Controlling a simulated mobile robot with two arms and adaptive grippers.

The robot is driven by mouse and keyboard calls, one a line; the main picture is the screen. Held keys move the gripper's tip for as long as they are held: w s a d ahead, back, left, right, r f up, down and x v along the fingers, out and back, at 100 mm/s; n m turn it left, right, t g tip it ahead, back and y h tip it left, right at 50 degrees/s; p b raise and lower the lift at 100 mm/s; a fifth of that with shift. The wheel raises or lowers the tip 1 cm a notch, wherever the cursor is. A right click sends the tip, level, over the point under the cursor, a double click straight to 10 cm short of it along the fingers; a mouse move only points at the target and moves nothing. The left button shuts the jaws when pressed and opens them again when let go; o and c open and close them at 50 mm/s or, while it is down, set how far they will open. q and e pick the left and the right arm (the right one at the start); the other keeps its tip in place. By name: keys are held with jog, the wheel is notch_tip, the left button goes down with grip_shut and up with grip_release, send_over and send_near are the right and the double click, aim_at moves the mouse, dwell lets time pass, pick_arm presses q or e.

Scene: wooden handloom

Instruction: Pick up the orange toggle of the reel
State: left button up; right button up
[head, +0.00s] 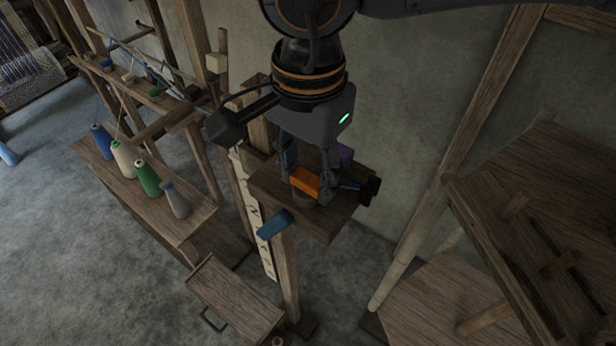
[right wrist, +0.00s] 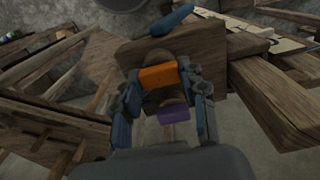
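The orange toggle (head: 305,180) is a small block at the wooden reel block (head: 335,222) on an upright post. It also shows in the right wrist view (right wrist: 158,76). My right gripper (head: 305,182) points down over the reel block, with one finger at each end of the toggle. In the right wrist view both fingertips (right wrist: 160,78) appear to touch the toggle's ends, so the gripper looks shut on it. The fingers partly hide the toggle's ends. I cannot tell whether it is lifted off the block. My left gripper is not in view.
A blue toggle (head: 274,224) sticks out at the block's front left, and a purple one (right wrist: 174,116) lies close to my right fingers. Several thread cones stand on a wooden shelf (head: 180,222) at left. A wooden frame (head: 530,220) stands at right; the wall is behind.

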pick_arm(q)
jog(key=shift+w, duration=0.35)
pick_arm(e)
jog(key=shift+r, duration=0.1)
